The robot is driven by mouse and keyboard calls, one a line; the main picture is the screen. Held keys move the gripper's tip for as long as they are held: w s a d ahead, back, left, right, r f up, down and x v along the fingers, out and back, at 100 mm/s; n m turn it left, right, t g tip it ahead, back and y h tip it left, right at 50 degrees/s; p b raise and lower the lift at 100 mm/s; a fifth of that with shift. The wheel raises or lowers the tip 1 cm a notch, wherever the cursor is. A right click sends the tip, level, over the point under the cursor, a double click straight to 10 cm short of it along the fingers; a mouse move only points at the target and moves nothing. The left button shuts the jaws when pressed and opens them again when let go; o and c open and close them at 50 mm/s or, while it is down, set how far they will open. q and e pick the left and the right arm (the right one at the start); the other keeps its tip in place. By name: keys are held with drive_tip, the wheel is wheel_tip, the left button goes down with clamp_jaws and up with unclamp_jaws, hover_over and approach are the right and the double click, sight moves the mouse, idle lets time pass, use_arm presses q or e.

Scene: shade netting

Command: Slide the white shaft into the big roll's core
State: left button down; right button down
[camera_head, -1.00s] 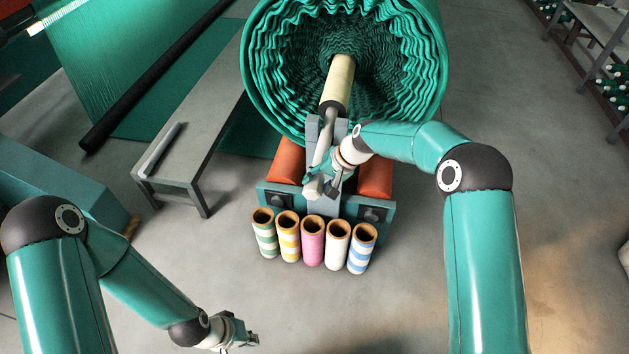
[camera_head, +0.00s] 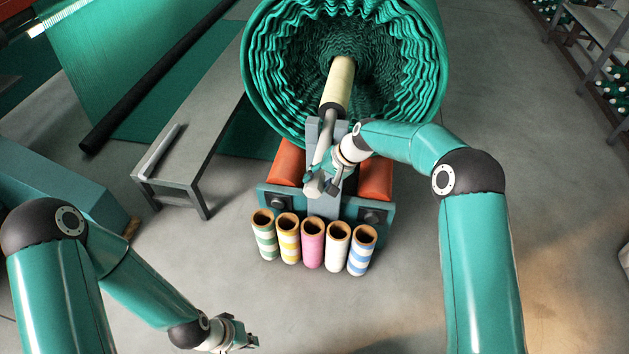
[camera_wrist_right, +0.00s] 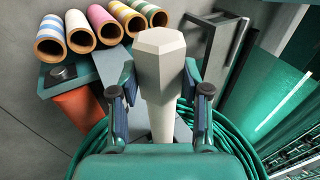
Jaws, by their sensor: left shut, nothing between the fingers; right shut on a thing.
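The big green netting roll (camera_head: 425,75) lies with its open end toward me, and its cream core (camera_head: 341,78) sticks out of the middle. The white shaft (camera_head: 325,142) points into the core's dark near mouth; how deep its tip sits I cannot tell. Its hexagonal head (camera_head: 314,186) is at the near end and shows large in the right wrist view (camera_wrist_right: 160,58). My right gripper (camera_head: 334,183) is shut on the shaft just behind the head, with its fingers on either side (camera_wrist_right: 160,98). My left gripper (camera_head: 250,340) is shut and empty, low over the floor.
A grey upright (camera_head: 323,205) stands under the shaft, between orange rollers (camera_head: 375,178) on a teal stand. Several coloured tubes (camera_head: 312,242) stand in front. A grey bench (camera_head: 185,150) with a thin bar is at left. The floor at right is open.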

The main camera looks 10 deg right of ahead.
drive_tip(key=shift+w+d+r, duration=0.1)
drive_tip(key=shift+w+d, duration=0.15)
drive_tip(key=shift+w, duration=0.55)
drive_tip(key=shift+w+d+r, duration=0.1)
drive_tip(key=shift+w+d, duration=0.15)
drive_tip(key=shift+w, duration=0.55)
drive_tip(key=shift+w+d+p, duration=0.1)
drive_tip(key=shift+w+p, duration=0.15)
drive_tip(key=shift+p, duration=0.05)
drive_tip(key=shift+r, duration=0.15)
idle(0.4)
drive_tip(key=shift+b, duration=0.3)
drive_tip(key=shift+w+d, duration=0.15)
idle(0.5)
